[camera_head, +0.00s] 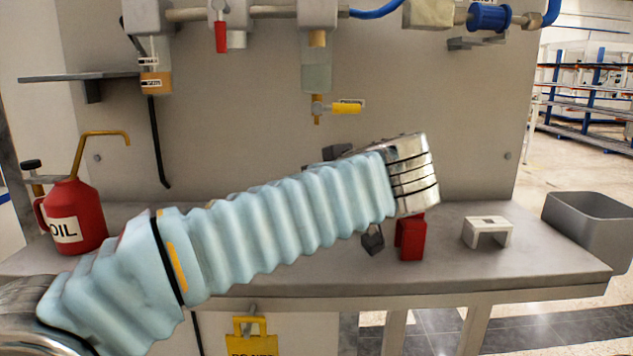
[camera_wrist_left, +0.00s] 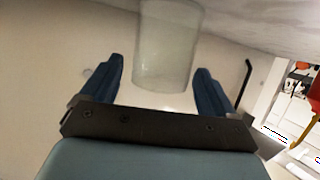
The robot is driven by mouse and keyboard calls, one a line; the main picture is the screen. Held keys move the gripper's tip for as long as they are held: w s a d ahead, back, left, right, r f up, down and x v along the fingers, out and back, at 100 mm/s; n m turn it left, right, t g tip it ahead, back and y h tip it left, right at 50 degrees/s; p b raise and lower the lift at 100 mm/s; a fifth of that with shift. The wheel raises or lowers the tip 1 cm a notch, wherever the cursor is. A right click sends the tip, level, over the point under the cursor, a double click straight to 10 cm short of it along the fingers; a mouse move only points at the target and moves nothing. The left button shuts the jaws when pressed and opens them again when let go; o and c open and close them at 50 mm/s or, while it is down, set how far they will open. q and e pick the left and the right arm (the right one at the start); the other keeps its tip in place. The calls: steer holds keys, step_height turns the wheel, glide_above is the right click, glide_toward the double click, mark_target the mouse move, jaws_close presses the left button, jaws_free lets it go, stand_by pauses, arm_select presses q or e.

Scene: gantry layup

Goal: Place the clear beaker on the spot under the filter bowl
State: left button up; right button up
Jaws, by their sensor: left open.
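The filter bowl (camera_head: 316,72) hangs from the pipework at the back, with a yellow-handled drain (camera_head: 318,108) below it. My left arm crosses the head view and hides the bench under the bowl. My left gripper is hidden behind its wrist there. In the left wrist view my left gripper (camera_wrist_left: 159,66) is open, with two dark blue fingers. The clear beaker (camera_wrist_left: 168,45) shows between and beyond the fingertips, with a gap visible on the left; contact on the right I cannot tell. The beaker is hidden in the head view. My right gripper is not in view.
A grey bin (camera_head: 590,228) is at the right end. A red oil can (camera_head: 75,215) stands at the left. A shelf (camera_head: 75,78) juts out upper left.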

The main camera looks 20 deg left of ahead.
arm_select(q)
steer(key=v, duration=1.1)
